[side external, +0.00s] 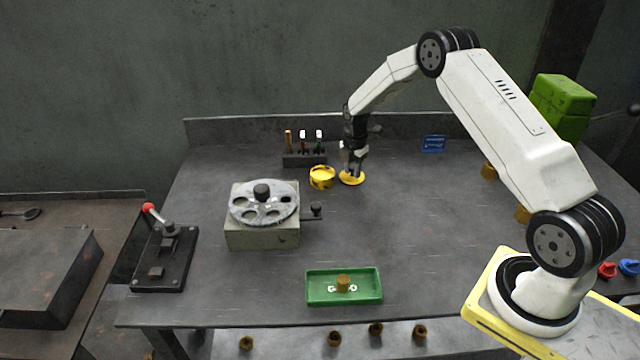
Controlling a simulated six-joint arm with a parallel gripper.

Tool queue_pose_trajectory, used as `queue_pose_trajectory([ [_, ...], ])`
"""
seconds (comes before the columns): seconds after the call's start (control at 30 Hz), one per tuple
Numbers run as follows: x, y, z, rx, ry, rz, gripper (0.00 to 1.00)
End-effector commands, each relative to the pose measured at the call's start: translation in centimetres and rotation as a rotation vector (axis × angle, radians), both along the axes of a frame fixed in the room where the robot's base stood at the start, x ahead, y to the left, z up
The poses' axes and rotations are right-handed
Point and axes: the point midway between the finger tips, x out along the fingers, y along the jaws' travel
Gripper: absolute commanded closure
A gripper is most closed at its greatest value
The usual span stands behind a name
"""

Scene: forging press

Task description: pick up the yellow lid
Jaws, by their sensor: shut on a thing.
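The yellow lid (352,179) is a flat round disc at the back middle of the grey table. My gripper (352,172) points down onto it and is shut on it. The fingertips are small here, and their exact grip on the lid is hard to make out. I cannot tell whether the lid touches the table or is slightly above it. A round yellow container (321,178) stands just left of the lid, apart from it.
A rotary disc fixture (263,205) stands left of centre, with a lever press (165,255) at far left. A tool rack (304,158) stands behind the container.

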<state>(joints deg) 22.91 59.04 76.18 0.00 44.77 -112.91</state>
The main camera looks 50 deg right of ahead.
Motion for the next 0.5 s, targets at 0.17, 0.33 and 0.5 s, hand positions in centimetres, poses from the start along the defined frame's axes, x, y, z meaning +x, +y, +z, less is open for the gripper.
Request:
queue_pose_trajectory([
  [0.17,0.0,0.0,1.7,-0.001,-0.002,0.0,1.0],
  [0.33,-0.7,0.2,3.5,-0.001,-0.001,0.0,1.0],
  [0.5,-2.1,0.7,5.2,0.0,-0.001,0.0,1.0],
])
